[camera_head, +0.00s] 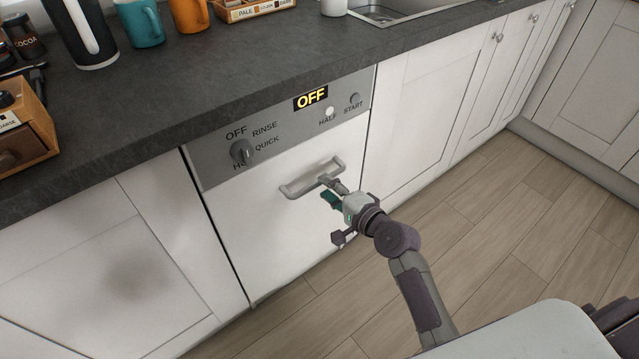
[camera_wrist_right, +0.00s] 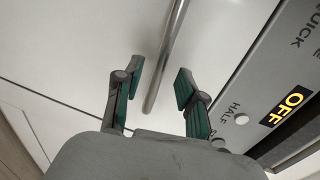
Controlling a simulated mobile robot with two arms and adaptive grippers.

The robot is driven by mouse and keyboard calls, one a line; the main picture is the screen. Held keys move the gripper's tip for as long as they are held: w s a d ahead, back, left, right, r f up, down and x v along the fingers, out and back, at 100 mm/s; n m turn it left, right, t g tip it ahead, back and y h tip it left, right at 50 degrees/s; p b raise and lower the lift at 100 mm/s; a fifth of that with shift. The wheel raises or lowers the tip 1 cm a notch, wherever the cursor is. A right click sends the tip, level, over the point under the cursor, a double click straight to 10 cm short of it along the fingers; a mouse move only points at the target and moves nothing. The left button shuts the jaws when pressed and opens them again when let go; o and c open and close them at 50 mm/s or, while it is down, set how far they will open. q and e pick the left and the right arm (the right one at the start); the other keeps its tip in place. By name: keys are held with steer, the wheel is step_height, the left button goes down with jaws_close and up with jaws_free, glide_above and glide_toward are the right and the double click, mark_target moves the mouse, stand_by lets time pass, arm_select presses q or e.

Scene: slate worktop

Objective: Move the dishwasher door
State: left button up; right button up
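The dishwasher door (camera_head: 275,225) is a white panel, closed and upright, flush with the cabinets. Its grey bar handle (camera_head: 312,180) is on the upper part. My right gripper (camera_head: 331,190) is at the right part of the handle. In the right wrist view, its green-padded fingers (camera_wrist_right: 160,83) are spread, with the handle bar (camera_wrist_right: 168,50) showing between them. Gaps show on both sides of the bar, so the fingers are not closed on it. I cannot tell how deep the bar sits between them. My left gripper is not in view.
Above the door is a grey control panel (camera_head: 215,165) with an OFF display (camera_head: 311,97) and a knob (camera_head: 242,151). The dark worktop (camera_head: 240,60) carries a kettle (camera_head: 84,30), mugs and a wooden box (camera_head: 22,138). The wooden floor (camera_head: 480,215) before the door is clear except for my arm.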

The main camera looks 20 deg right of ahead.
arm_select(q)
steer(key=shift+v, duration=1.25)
arm_select(e)
steer(key=shift+x, duration=1.9)
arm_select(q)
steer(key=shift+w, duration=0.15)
arm_select(e)
jaws_close()
